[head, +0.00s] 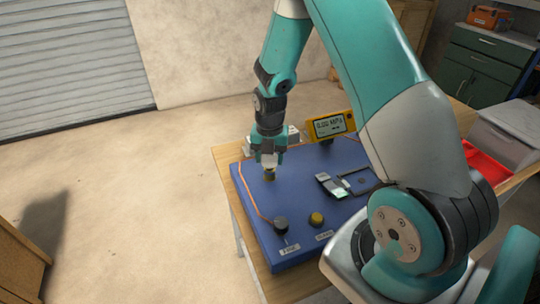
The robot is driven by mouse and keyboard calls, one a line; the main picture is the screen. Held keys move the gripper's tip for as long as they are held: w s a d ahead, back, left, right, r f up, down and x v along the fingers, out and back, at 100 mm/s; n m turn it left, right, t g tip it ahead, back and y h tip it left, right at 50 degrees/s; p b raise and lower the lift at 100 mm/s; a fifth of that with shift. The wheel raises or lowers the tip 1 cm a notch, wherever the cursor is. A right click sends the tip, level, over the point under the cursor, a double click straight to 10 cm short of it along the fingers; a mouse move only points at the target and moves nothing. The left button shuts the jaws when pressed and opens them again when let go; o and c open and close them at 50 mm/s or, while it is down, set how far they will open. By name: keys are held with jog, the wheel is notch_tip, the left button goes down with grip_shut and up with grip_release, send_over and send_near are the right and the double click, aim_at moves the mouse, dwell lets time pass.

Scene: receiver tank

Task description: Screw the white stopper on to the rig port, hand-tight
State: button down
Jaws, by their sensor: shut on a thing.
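My gripper (268,163) points straight down over the left back part of the blue rig panel (290,180). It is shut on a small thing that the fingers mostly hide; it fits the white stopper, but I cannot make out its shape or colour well.
A copper tube (246,191) runs along the panel's left side to a black knob (281,225). A brass cap (316,218) sits at the front. A yellow gauge (330,125), a small grey device (330,186) and a red tray (482,163) stand to the right.

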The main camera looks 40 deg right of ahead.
jog(key=shift+f+b, duration=0.3)
jog(key=shift+f, duration=0.1)
dwell(0.3)
